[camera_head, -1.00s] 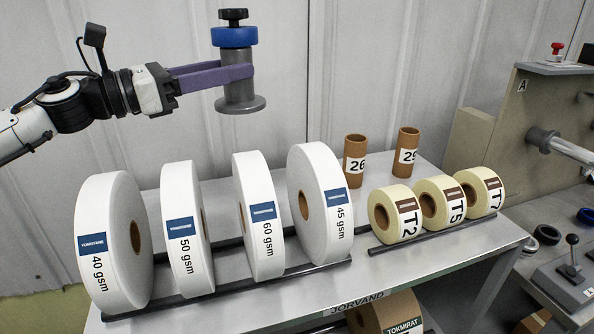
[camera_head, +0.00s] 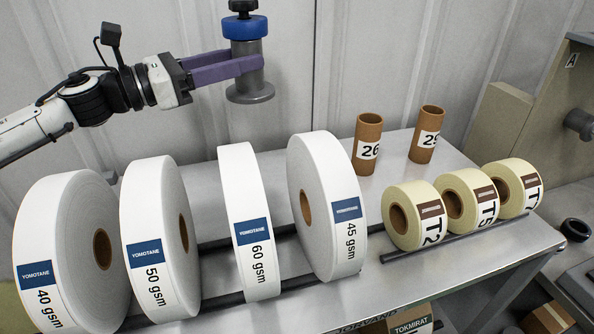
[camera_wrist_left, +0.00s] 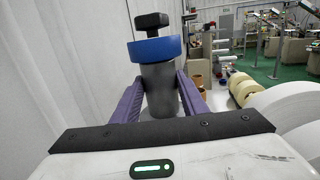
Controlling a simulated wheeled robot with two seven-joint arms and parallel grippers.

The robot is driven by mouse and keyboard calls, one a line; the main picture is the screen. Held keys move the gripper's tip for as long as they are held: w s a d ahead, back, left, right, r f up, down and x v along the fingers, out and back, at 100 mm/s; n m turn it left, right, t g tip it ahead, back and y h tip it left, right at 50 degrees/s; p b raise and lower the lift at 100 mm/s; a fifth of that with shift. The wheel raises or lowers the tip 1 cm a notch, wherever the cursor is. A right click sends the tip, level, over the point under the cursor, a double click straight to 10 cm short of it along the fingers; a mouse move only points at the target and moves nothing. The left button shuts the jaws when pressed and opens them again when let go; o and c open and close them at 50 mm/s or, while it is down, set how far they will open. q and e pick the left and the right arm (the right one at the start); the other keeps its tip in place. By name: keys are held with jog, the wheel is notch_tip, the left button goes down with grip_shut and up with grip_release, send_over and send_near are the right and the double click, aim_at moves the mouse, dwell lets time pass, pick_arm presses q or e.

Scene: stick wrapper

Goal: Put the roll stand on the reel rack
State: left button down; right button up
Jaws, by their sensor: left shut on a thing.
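The roll stand (camera_head: 247,75) is a grey cylinder with a blue collar, a black knob on top and a round grey base. My left gripper (camera_head: 250,66), with purple fingers, is shut on its grey body and holds it upright in the air behind the rack. In the left wrist view the roll stand (camera_wrist_left: 160,85) stands between the purple fingers. The reel rack (camera_head: 300,285) is a grey metal table with dark rails, bearing several large white rolls. My right gripper is not in view.
White rolls marked 40 (camera_head: 70,250), 50 (camera_head: 155,235), 60 (camera_head: 250,220) and 45 gsm (camera_head: 325,205) line the rack's front. Cardboard tubes (camera_head: 367,143) and cream rolls (camera_head: 412,215) stand to the right. Bare metal shows behind the white rolls.

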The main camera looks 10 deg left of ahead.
pick_arm(q)
jog(key=shift+f+b, duration=0.45)
jog(key=shift+f, duration=8.2)
jog(key=c, duration=1.1)
grip_release()
jog(key=shift+f, duration=0.15)
jog(key=b, duration=0.3)
send_over(195, 192)
jog(key=shift+w+d+f, duration=0.3)
jog(key=shift+d+f, duration=0.1)
jog(key=shift+f, duration=0.1)
jog(key=shift+s+a+r, duration=0.15)
jog(key=shift+s+a, duration=0.15)
jog(key=shift+a, duration=0.1)
